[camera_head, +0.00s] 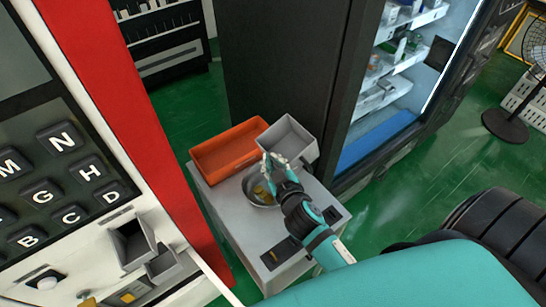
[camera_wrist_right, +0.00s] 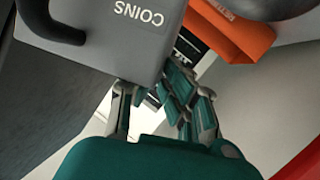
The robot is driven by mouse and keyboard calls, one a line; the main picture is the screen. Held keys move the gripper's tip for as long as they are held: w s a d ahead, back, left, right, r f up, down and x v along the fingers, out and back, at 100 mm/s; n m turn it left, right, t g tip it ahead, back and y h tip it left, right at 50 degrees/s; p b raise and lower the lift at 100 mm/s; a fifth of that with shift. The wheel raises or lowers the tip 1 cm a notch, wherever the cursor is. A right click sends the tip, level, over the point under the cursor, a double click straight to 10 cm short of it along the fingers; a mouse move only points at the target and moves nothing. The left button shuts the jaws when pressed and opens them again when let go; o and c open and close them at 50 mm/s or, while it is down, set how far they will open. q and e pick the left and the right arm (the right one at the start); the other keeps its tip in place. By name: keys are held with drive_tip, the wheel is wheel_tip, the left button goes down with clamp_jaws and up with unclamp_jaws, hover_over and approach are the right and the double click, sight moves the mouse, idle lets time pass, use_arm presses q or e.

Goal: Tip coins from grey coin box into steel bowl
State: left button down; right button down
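The grey coin box (camera_head: 294,140) is tilted above the right back part of the small grey table, with its open side showing and no coins visible in it. Its lettered wall, reading COINS, fills the upper left of the right wrist view (camera_wrist_right: 120,45). My right gripper (camera_head: 274,163) is at the box's near edge, with fingers on either side of its wall (camera_wrist_right: 158,92); it looks shut on it. The steel bowl (camera_head: 249,186) stands on the table just below and left of the gripper, partly hidden by it. Gold coins (camera_head: 262,192) lie in the bowl. My left gripper is out of view.
An orange tray (camera_head: 228,150) stands at the table's back left, beside the box. A dark cabinet (camera_head: 285,60) rises behind. A red and white machine with lettered keys (camera_head: 60,190) stands at left. The table's front (camera_head: 250,235) is mostly clear.

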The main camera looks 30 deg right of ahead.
drive_tip(key=shift+r+m+g+y+p, duration=0.4)
drive_tip(key=shift+r+m+y+p, duration=0.4)
drive_tip(key=shift+r+m+p, duration=0.85)
drive_tip(key=shift+r+n, duration=0.3)
drive_tip(key=shift+n, duration=0.05)
